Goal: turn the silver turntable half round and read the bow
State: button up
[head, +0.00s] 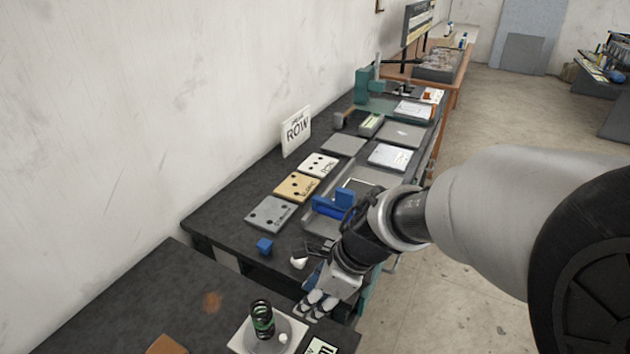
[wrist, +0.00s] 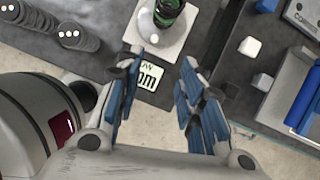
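The turntable is a grey disc (head: 279,326) on a pale square plate, near the bottom edge of the head view. A dark coil spring with a green band (head: 262,318) stands upright on it, and a small white knob (head: 284,338) sits near the disc's rim. In the wrist view the spring (wrist: 168,12) and knob (wrist: 154,39) show at the top, with the turntable partly cut off. My gripper (head: 318,303) is just right of and above the turntable, apart from it. In the wrist view its fingers (wrist: 160,75) are spread with nothing between them.
A blue cube (head: 265,246) and a white block (head: 299,260) lie on the farther bench. Plates, a blue fixture (head: 333,203) and a ROW sign (head: 296,130) stand beyond.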

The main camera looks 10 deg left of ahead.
aim_at(284, 337)
jog(key=shift+n, duration=0.3)
jog(key=b+x, duration=0.2)
jog(key=x, duration=0.4)
jog(key=b+x, duration=0.3)
jog(key=x, duration=0.2)
jog(key=s+d+b+x, duration=0.1)
jog(key=b+x, duration=0.2)
jog(key=x, duration=0.3)
jog(key=shift+a+f, duration=0.2)
jog(key=shift+f, duration=0.3)
grip_shut()
